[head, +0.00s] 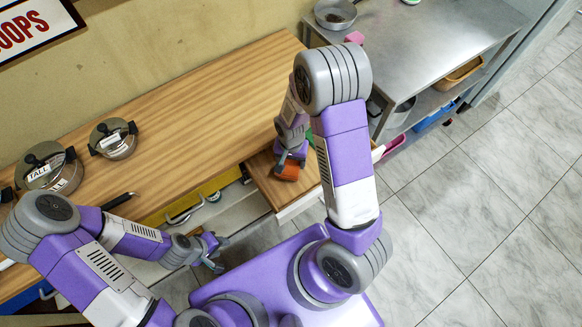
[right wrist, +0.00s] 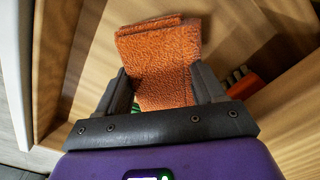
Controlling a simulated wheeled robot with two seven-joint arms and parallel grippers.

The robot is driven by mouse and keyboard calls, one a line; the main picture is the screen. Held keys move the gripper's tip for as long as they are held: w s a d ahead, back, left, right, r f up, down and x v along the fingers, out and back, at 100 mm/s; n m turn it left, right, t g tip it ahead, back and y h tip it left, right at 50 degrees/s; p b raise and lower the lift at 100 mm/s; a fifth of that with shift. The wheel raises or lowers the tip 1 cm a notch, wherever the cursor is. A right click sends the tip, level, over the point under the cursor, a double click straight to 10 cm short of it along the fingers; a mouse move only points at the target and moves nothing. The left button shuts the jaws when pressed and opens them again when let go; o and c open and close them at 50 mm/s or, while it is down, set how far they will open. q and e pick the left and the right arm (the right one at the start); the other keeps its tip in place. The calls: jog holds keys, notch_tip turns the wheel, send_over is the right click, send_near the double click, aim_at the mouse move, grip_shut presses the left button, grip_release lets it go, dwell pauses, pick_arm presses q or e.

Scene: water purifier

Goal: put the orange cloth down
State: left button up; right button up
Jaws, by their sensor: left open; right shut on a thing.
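The orange cloth (head: 287,173) is folded and held in my right gripper (head: 291,158), over or inside an open wooden drawer (head: 297,208) under the counter. In the right wrist view the cloth (right wrist: 160,65) sits between the two dark fingers of the right gripper (right wrist: 163,92), with wooden drawer surfaces around it. Whether the cloth touches the drawer floor I cannot tell. My left gripper (head: 214,251) is open and empty, low in front of the counter.
A wooden counter (head: 200,100) carries several lidded pots, one pot (head: 113,138) nearest the middle. A metal table (head: 430,35) stands at the right with a pan (head: 335,13). In the right wrist view, an orange item (right wrist: 246,87) and green pieces lie beside the gripper.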

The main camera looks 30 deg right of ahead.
aim_at(291, 166)
jog(key=shift+f+b, duration=0.55)
jog(key=shift+f, duration=1.35)
jog(key=shift+f, duration=0.2)
jog(key=o, duration=0.9)
jog(key=shift+o, duration=0.2)
jog(key=shift+r, duration=0.1)
jog(key=shift+r, duration=0.2)
notch_tip(291, 166, up, 12)
jog(key=p, duration=0.4)
jog(key=shift+f, duration=0.1)
